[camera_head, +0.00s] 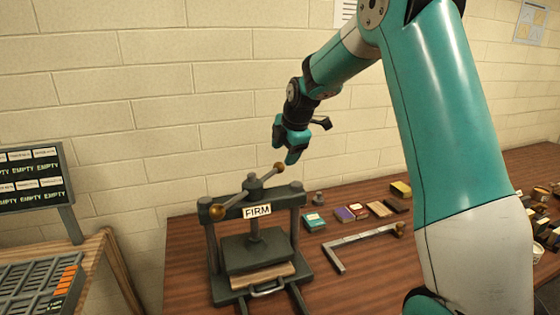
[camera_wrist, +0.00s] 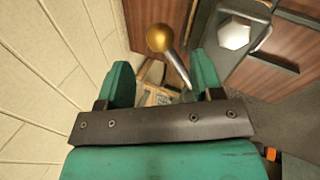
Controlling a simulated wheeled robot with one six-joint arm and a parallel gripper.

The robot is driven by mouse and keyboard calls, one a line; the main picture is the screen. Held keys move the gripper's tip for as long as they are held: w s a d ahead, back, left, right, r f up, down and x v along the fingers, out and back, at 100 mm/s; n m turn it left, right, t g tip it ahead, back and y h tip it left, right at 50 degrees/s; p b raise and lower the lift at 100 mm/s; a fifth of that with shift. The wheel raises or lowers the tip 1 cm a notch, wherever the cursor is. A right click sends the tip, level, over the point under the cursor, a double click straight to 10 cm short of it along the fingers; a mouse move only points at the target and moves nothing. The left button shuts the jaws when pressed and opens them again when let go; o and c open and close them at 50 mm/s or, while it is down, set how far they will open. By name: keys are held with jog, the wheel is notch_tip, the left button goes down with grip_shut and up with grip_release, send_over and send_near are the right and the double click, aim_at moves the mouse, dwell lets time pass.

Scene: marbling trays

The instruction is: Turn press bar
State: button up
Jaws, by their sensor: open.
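The press bar (camera_head: 240,197) is a grey rod with a brass ball at each end. It lies across the screw on top of a dark green press (camera_head: 295,215) with a "FIRM" label (camera_head: 257,211). One ball (camera_head: 279,168) points back right, the other (camera_head: 217,212) front left. My gripper (camera_head: 300,152) is above and right of the back-right ball, apart from it, fingers pointing down. In the wrist view a brass ball (camera_wrist: 160,38) and part of its rod appear beyond and between my open fingers (camera_wrist: 160,85). Nothing is held.
The press stands on a wooden table (camera_head: 185,265) against a block wall. Small boxes (camera_head: 314,221) and a metal square (camera_head: 340,245) lie right of it. At left are a rack (camera_head: 30,285) and a sign board (camera_head: 30,180) reading "EMPTY".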

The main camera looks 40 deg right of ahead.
aim_at(280, 163)
jog(key=p+x, duration=0.1)
jog(key=x, duration=0.5)
jog(key=shift+r, duration=0.1)
grip_shut()
